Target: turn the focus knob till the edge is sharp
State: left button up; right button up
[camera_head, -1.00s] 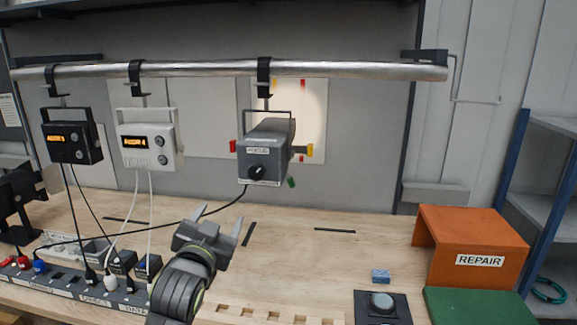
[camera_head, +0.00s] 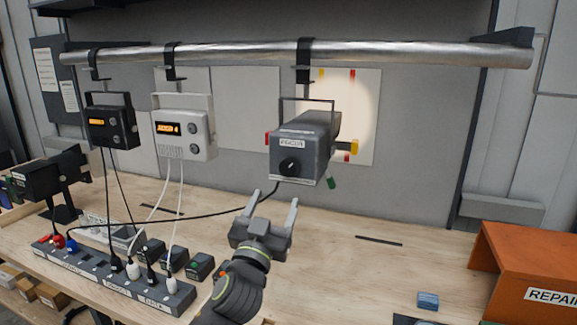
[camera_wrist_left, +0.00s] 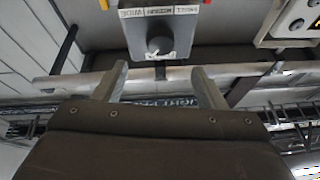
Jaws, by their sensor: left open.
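A grey projector box (camera_head: 305,145) with a FOCUS label hangs from the rail. Its black round focus knob (camera_head: 289,166) is on the front face. Behind it, a pale light patch (camera_head: 357,115) falls on the white panel, its edge looking soft. My left gripper (camera_head: 275,197) is open and empty, with its fingers pointing up, below and in front of the knob and apart from it. In the left wrist view, which looks upside down, the knob (camera_wrist_left: 159,45) shows beyond the gap between the open fingertips (camera_wrist_left: 160,72). My right gripper is not in view.
A metal rail (camera_head: 300,57) runs above the bench. A black box (camera_head: 110,122) and a white box (camera_head: 184,130) with displays hang left of the projector. Cables run to a power strip (camera_head: 115,277). An orange REPAIR stand (camera_head: 520,265) is at right.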

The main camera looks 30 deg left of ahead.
aim_at(287, 171)
pick_arm(q)
jog(key=p+x, duration=0.3)
jog(key=x, duration=0.6)
jog(key=shift+w+a+r, duration=0.1)
jog(key=shift+w+r, duration=0.05)
jog(key=shift+w, duration=0.25)
jog(key=shift+c, duration=0.4)
jog(key=c, duration=0.9)
jog(key=shift+a+m+h, duration=0.1)
jog(key=shift+m+h, duration=0.5)
jog(key=shift+m, duration=0.4)
jog(key=m+h+p, duration=0.1)
jog(key=m, duration=0.2)
jog(key=shift+m+t+h, duration=0.3)
jog(key=shift+m+h, duration=0.1)
